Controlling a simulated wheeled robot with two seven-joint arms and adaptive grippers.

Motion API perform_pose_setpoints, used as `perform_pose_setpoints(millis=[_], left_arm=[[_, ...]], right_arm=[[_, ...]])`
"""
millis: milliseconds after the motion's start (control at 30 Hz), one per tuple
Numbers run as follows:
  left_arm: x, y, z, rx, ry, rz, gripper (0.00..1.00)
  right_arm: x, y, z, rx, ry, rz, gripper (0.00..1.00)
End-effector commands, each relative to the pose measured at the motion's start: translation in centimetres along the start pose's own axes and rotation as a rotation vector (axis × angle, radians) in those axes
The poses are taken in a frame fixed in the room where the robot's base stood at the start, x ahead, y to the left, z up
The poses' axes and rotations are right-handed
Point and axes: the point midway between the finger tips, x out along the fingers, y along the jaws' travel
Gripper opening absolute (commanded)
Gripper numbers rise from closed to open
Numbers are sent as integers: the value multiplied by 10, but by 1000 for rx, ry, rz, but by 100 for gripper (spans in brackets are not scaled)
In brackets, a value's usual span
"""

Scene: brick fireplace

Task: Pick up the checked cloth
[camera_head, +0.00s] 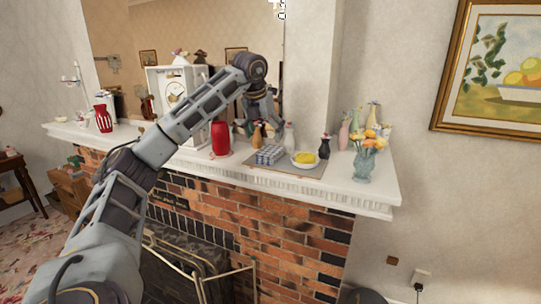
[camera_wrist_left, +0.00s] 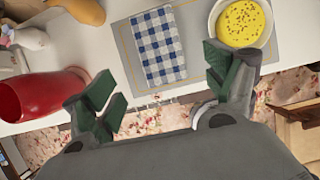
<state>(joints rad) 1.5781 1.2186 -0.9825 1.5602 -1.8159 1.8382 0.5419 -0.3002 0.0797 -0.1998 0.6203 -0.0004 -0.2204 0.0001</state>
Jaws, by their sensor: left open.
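The blue and white checked cloth (camera_head: 269,154) lies folded on a grey mat (camera_head: 309,169) on the white mantel. In the left wrist view the cloth (camera_wrist_left: 158,45) lies flat on the mat (camera_wrist_left: 197,30), left of a bowl of yellow food. My left gripper (camera_head: 262,118) is above the mantel over the cloth area. In the wrist view its green-padded fingers (camera_wrist_left: 166,90) are spread wide and empty, with the cloth beyond the gap between them. The gripper is apart from the cloth. My right gripper is not in view.
A white bowl of yellow food (camera_head: 304,158) sits beside the cloth on the mat. A red vase (camera_head: 220,138) stands left of it. Small bottles, including a dark one (camera_head: 324,147), and a flower vase (camera_head: 365,163) stand nearby. The mantel's front edge (camera_head: 300,188) is close.

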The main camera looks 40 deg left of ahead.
Motion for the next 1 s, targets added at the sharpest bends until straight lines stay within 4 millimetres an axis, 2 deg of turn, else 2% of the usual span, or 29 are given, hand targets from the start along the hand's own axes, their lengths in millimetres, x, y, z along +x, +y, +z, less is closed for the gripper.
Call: perform_pose_setpoints(millis=[100,300,767,1000], left_arm=[[16,1,-1,-1,4,2,86],[35,0,0,0,1,0,86],[40,0,0,0,1,0,86],[54,0,4,0,2,1,86]], right_arm=[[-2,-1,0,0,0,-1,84],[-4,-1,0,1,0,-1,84],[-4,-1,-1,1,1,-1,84],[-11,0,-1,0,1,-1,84]])
